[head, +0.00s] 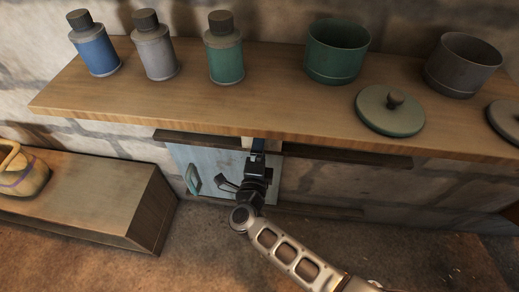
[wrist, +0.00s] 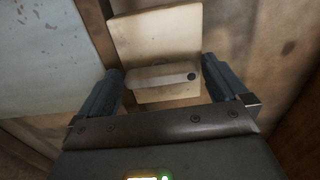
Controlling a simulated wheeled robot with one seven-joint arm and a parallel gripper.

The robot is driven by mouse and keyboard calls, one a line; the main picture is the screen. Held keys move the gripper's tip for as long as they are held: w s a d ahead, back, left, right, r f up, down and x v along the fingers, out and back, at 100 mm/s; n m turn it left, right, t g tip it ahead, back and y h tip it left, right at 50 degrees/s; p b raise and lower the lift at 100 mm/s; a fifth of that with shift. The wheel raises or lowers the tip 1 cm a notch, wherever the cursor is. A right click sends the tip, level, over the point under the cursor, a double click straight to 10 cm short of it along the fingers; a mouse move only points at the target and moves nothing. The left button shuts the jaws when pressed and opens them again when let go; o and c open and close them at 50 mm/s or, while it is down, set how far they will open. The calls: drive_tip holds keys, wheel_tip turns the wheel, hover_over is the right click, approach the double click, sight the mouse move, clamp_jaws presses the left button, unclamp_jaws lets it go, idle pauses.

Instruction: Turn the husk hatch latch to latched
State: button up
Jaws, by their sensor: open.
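The hatch (head: 205,160) is a pale blue panel under the wooden shelf, with a teal handle (head: 193,179) on its left. Its blue surface also fills the left of the wrist view (wrist: 45,65). The latch shows in the wrist view as a cream plate (wrist: 155,35) with a pale bar (wrist: 158,76) lying crosswise over it, a dark dot at its right end. My gripper (wrist: 162,82) is open, one finger at each end of the bar. I cannot tell whether they touch it. In the head view my gripper (head: 257,148) hides most of the latch.
The wooden shelf (head: 180,97) overhangs the hatch closely and bears several bottles, pots and lids. A wooden bench (head: 90,195) with a yellowish vessel (head: 22,172) stands at left. Brown rails (head: 345,157) run under the shelf. The floor in front is clear.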

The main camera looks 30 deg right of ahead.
drive_tip(key=v, duration=0.8)
drive_tip(key=shift+w, duration=0.1)
idle(1.2)
